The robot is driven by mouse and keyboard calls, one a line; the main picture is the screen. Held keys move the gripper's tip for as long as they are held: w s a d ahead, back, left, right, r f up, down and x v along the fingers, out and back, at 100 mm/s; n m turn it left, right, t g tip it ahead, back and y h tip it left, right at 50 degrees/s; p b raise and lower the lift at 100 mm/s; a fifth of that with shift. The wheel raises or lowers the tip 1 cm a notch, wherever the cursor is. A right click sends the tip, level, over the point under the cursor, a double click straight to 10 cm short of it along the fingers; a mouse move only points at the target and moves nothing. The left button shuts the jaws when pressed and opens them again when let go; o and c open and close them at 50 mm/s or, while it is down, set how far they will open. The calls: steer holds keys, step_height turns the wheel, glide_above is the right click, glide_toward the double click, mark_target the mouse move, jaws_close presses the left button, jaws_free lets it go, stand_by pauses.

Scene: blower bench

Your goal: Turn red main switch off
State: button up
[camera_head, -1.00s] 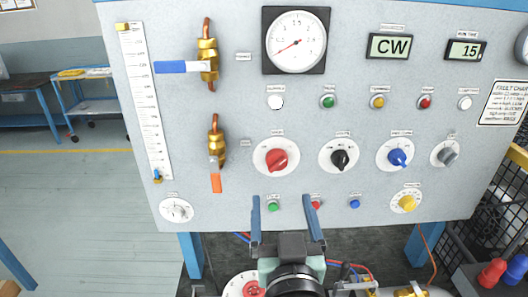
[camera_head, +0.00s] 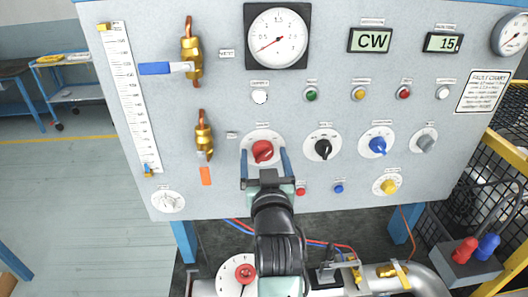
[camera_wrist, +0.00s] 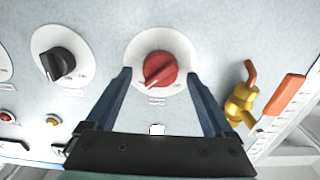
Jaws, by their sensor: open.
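A red rotary knob (camera_head: 263,151) on a round white dial plate sits in the middle row of the grey panel. It also shows in the wrist view (camera_wrist: 160,68), where its pointer aims to the lower left. The small lettering around it is too small to read. My gripper (camera_head: 264,157) is open, with one blue finger on each side of the knob. In the wrist view the gripper (camera_wrist: 160,78) has its fingertips at the dial's left and right edges, with gaps to the knob. I cannot tell whether the fingertips touch the panel.
A black knob (camera_head: 323,149) stands to the right of the red one, then a blue knob (camera_head: 377,145). A brass valve with an orange handle (camera_head: 206,176) is to the left. Small buttons lie below. Another red knob (camera_head: 244,272) sits on a white dial under the panel.

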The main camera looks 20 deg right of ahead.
steer(key=shift+w, duration=0.25)
steer(key=shift+c, duration=0.4)
steer(key=c, duration=1.3)
